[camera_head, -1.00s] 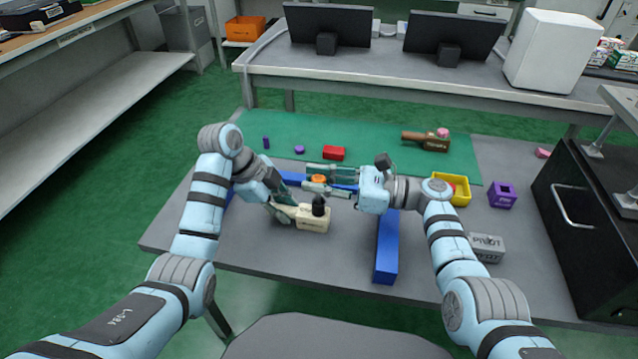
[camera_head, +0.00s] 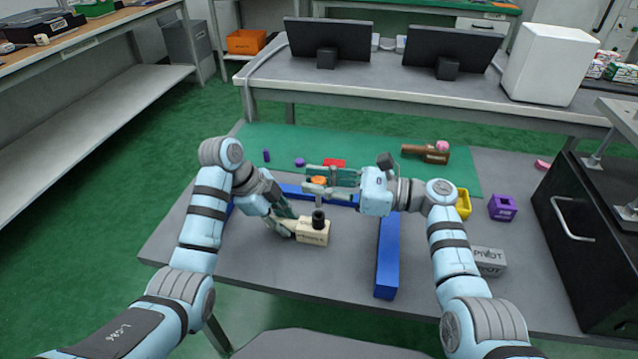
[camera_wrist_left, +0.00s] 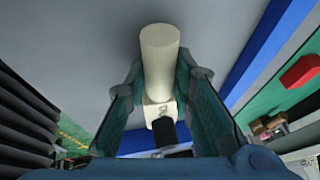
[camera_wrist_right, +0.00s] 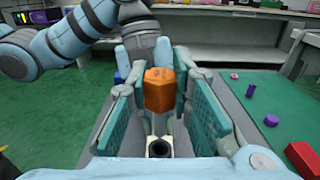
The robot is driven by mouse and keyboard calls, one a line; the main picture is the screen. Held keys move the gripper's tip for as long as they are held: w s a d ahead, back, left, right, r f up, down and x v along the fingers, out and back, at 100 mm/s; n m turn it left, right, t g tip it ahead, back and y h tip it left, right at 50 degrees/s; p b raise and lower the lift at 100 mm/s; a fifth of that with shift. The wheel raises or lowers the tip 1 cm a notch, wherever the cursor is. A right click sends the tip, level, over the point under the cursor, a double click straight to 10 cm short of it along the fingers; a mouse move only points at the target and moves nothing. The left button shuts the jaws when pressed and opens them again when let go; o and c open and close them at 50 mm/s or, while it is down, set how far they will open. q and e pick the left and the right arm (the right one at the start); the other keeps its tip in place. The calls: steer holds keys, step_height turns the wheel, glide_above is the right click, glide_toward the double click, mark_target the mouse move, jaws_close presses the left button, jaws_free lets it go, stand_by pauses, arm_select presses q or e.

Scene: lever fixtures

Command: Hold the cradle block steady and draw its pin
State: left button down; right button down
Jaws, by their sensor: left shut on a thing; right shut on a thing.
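The cream cradle block (camera_head: 313,233) stands on the grey table with a black collar (camera_head: 318,218) on top. My left gripper (camera_head: 288,225) is shut on the block's cream round handle (camera_wrist_left: 160,60) from the left; the block shows beyond the handle in the left wrist view. My right gripper (camera_head: 325,182) is shut on the orange head (camera_wrist_right: 158,89) of the pin, above the block. The pin's grey shank (camera_head: 318,203) hangs below the fingers over the collar. In the right wrist view the collar's dark mouth (camera_wrist_right: 159,148) shows; whether the shank's tip is fully clear is hard to tell.
Blue bars lie behind (camera_head: 292,191) and right (camera_head: 387,262) of the block. A red block (camera_head: 335,163), purple pieces (camera_head: 300,162) and a brown-handled tool (camera_head: 427,153) lie on the green mat. A yellow bin (camera_head: 463,204), purple box (camera_head: 502,207) and grey block (camera_head: 488,262) stand right.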

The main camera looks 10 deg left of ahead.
steer(key=shift+r, duration=0.1)
steer(key=shift+r, duration=0.9)
arm_select(q)
steer(key=c, duration=1.3)
jaws_free()
steer(key=v, duration=0.3)
steer(key=shift+a, duration=0.4)
steer(key=s+a, duration=0.1)
steer(key=a, duration=0.2)
steer(key=s+a, duration=0.2)
steer(key=a, duration=0.1)
steer(key=s+a, duration=0.1)
steer(key=a, duration=0.2)
steer(key=shift+s+a, duration=0.35)
steer(key=shift+s, duration=0.05)
arm_select(e)
steer(key=shift+a, duration=0.1)
arm_select(q)
steer(key=shift+s+a, duration=0.1)
steer(key=shift+a, duration=0.1)
steer(key=shift+d, duration=0.1)
